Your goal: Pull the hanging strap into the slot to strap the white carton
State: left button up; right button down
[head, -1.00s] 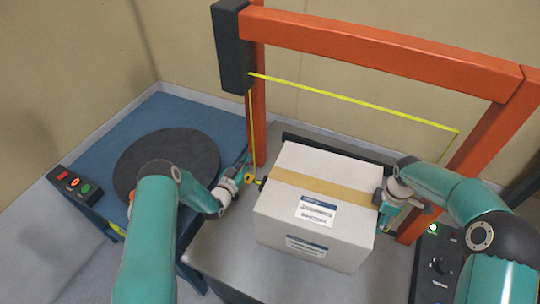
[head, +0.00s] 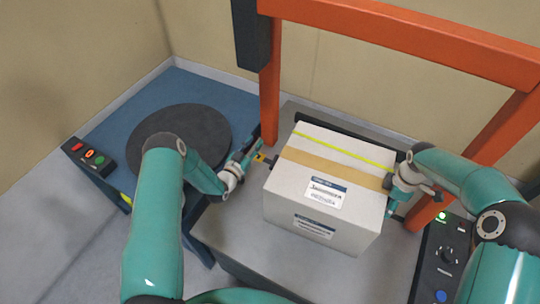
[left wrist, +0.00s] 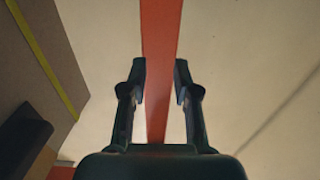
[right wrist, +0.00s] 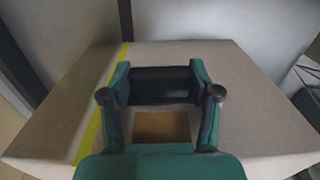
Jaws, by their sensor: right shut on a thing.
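The white carton (head: 325,215) stands on the grey table under an orange arch. The yellow strap (head: 343,151) lies across its top behind the brown tape, and runs down its side in the left wrist view (left wrist: 45,60) and right wrist view (right wrist: 92,130). My left gripper (head: 257,152) is beside the carton's left side; its fingers are apart with nothing between them in the left wrist view (left wrist: 160,85). A small yellow piece (head: 260,157) shows by its tips. My right gripper (head: 393,203) is shut on a dark bar (right wrist: 160,85) at the carton's right side. The slot is not clearly visible.
The orange arch (head: 400,30) spans above, its left post (head: 270,100) close to my left gripper. A blue table with a dark round plate (head: 200,125) and a button box (head: 88,155) are at left. A black control panel (head: 445,260) is at right.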

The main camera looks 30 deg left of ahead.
pick_arm(q)
jog(key=s, duration=0.9)
dwell(1.1)
pick_arm(e)
jog(key=shift+c, duration=0.9)
grip_release()
pick_arm(q)
jog(key=shift+f, duration=0.1)
pick_arm(e)
jog(key=shift+r, duration=0.1)
pick_arm(q)
notch_tip(320, 180, up, 5)
jog(key=p, duration=0.5)
pick_arm(e)
notch_tip(320, 180, up, 18)
jog(key=shift+f, duration=0.2)
